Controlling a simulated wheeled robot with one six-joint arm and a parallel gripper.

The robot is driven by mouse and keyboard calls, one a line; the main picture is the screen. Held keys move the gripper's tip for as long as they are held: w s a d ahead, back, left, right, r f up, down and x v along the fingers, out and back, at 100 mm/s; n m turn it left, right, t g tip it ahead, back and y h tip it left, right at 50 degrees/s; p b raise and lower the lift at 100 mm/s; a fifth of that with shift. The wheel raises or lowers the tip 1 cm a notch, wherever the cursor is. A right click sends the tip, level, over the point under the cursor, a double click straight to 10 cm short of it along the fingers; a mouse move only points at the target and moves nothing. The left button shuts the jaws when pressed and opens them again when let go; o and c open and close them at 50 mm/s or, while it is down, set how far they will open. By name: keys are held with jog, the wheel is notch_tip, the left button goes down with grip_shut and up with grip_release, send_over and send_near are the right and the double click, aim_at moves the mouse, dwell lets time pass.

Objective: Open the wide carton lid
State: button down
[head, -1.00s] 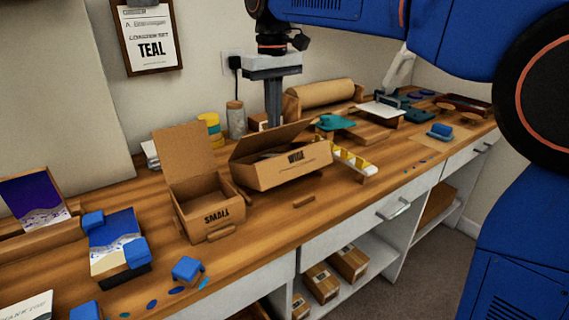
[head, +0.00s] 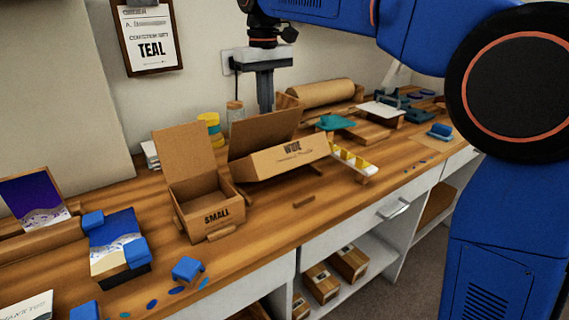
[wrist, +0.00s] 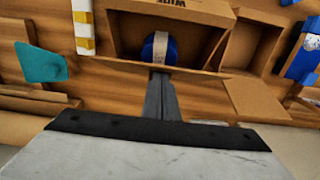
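The wide carton (head: 287,164) stands on the bench in the head view, its front marked WIDE. Its lid (head: 262,134) is raised and leans back, so the carton is at least partly open. In the wrist view the carton (wrist: 125,33) is open towards me, with a blue round thing with a pale band (wrist: 158,48) inside. The lid shows there as a thin edge (wrist: 110,64). My gripper (wrist: 160,92) has its narrow fingers together, at the lid's rear side. In the head view the lid hides the fingertips; contact is not clear.
The small carton (head: 210,212) stands open to the left, its lid upright. A yellow-and-white strip (head: 352,160) lies close on the right, near a teal piece (head: 336,123). A paper roll (head: 322,92) lies behind.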

jog(key=shift+w+a, duration=0.45)
jog(key=shift+w, duration=0.2)
jog(key=shift+w+a, duration=0.45)
jog(key=shift+w, duration=0.3)
jog(key=w, duration=0.1)
jog(key=w+a+f, duration=0.1)
jog(key=w+a, duration=0.1)
jog(key=shift+w+a+f, duration=0.2)
jog(key=shift+f, duration=0.1)
jog(key=shift+r, duration=0.1)
notch_tip(320, 180, up, 9)
dwell(0.9)
jog(key=shift+d, duration=0.1)
dwell(0.5)
